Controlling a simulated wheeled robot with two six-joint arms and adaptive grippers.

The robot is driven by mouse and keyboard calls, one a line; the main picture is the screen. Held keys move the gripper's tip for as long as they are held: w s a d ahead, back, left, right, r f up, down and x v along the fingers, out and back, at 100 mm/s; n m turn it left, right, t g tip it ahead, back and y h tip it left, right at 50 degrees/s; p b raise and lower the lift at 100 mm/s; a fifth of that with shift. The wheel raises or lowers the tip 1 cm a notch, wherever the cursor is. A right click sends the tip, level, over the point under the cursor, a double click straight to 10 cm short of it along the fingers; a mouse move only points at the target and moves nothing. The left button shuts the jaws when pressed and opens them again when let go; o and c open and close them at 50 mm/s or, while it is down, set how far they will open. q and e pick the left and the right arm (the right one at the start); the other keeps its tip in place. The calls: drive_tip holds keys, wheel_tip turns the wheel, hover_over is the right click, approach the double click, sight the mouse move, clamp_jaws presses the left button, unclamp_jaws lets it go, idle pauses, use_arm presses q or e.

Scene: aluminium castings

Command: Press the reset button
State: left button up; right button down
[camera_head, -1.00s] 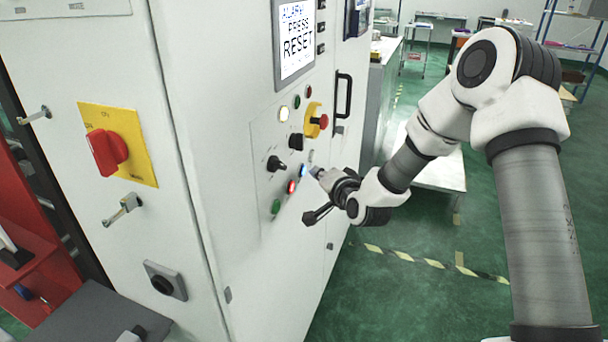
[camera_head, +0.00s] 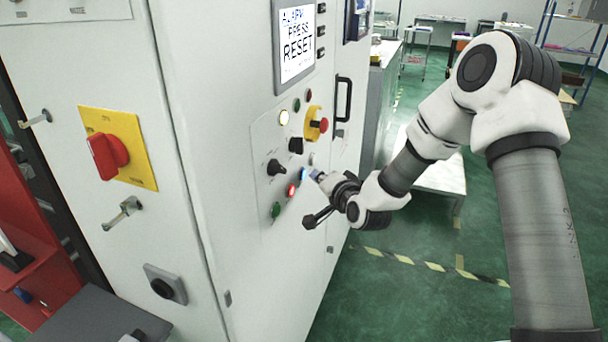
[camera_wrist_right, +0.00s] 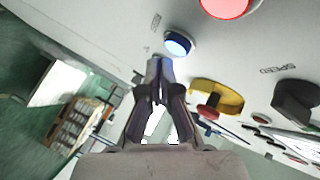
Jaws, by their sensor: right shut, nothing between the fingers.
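The control panel (camera_head: 258,150) on the white cabinet has a blue lit button (camera_head: 304,174), which also shows in the right wrist view (camera_wrist_right: 178,44). Its label is not readable, so I cannot confirm from text that it is the reset button. The screen (camera_head: 297,38) above reads "ALARM PRESS RESET". My right gripper (camera_head: 315,174) is shut and empty, pointing at the blue button. In the right wrist view its fingertips (camera_wrist_right: 159,66) are just short of and slightly left of the button; contact is not visible. My left gripper is not in view.
A red lit button (camera_head: 291,190) and a green button (camera_head: 276,210) sit close to the blue one. Black knobs (camera_head: 276,167) and a red emergency stop on a yellow base (camera_head: 313,123) are nearby. A door handle (camera_head: 344,98) sticks out to the right.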

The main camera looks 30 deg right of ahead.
drive_tip(key=shift+w, duration=0.1)
drive_tip(key=shift+w+a, duration=0.2)
drive_tip(key=shift+a, duration=0.1)
drive_tip(key=shift+w+a+b, duration=0.25)
drive_tip(key=shift+w+b, duration=0.05)
drive_tip(key=shift+b, duration=0.2)
idle(0.8)
drive_tip(key=shift+s+d, duration=0.55)
drive_tip(key=shift+s, duration=0.05)
